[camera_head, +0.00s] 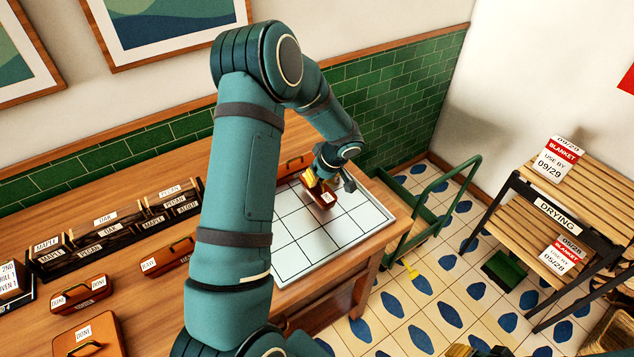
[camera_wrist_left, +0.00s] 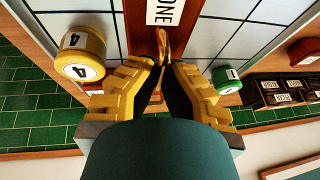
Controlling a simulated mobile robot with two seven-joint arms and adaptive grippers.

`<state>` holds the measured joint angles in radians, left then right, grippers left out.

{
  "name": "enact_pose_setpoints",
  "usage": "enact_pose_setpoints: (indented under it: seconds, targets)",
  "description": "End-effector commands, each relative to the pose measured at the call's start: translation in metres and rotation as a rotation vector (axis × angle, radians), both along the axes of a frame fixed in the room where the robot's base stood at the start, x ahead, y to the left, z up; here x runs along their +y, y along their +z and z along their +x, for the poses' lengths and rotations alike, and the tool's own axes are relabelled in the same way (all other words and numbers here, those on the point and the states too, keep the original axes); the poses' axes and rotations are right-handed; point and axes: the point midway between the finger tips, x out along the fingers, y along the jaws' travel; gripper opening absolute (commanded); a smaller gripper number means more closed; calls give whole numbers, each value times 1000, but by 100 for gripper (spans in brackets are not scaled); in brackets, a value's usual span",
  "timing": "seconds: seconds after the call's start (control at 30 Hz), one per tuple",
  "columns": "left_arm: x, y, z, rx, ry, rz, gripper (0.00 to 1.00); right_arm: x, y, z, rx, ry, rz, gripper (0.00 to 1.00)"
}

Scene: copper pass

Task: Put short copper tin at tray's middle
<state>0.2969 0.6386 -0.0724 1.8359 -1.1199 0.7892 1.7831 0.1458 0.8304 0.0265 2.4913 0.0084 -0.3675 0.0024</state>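A copper-brown tin (camera_head: 325,199) with a white label is at the far right part of the white, black-gridded tray (camera_head: 289,258). My left gripper (camera_head: 316,182) reaches down over it. In the left wrist view, the gripper's yellow fingers (camera_wrist_left: 162,68) close from both sides on the tin's upright copper handle (camera_wrist_left: 164,44). The tin's body (camera_wrist_left: 138,18) shows a label ending in "ONE". Whether the tin rests on the tray or hangs just above it I cannot tell. A dark part at the bottom edge (camera_head: 490,350) may be my right gripper, mostly cut off.
A yellow canister marked 4 (camera_wrist_left: 80,55) and a green one marked 1 (camera_wrist_left: 226,80) flank the tin. Another tin (camera_head: 294,166) lies behind the tray. Labelled racks (camera_head: 110,228) and several tins (camera_head: 78,293) stand left. A green cart (camera_head: 425,215) stands right.

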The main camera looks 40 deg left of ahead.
Motion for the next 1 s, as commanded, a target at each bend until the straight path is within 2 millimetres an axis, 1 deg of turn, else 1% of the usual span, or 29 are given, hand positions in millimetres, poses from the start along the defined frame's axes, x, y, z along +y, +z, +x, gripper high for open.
enact_pose_setpoints:
  seconds: [0.03, 0.1, 0.37, 0.53, 0.57, 0.6, 0.63, 0.9, 1.0]
  targets:
    - [0, -8, 0, 2, -1, -1, 0, 0, 0, 0, 0, 0, 0, 34]
    - [0, -15, 0, 1, -2, -1, 0, 0, 1, 0, 0, 0, 0, 34]
    - [0, -16, 0, -2, -2, 0, 0, 0, 0, 0, 0, 0, 0, 34]
    - [0, -19, 0, -1, -1, 1, 0, 0, -5, 0, 0, 0, -1, 34]
    - [0, -19, 0, 0, -1, 0, 16, 0, -4, 0, 0, 0, -1, 34]
    - [0, -18, 0, 0, -1, 0, 30, 0, -4, 0, 0, 0, -1, 34]
    - [0, -18, 0, 0, -1, 0, 34, 0, -4, 0, 0, 0, -1, 34]
    - [0, -18, 0, 0, -1, 0, 34, 0, -3, 0, 0, 0, -1, 34]
    - [0, -16, 0, 0, -1, 0, 34, 0, 0, 0, 0, 0, 0, 34]
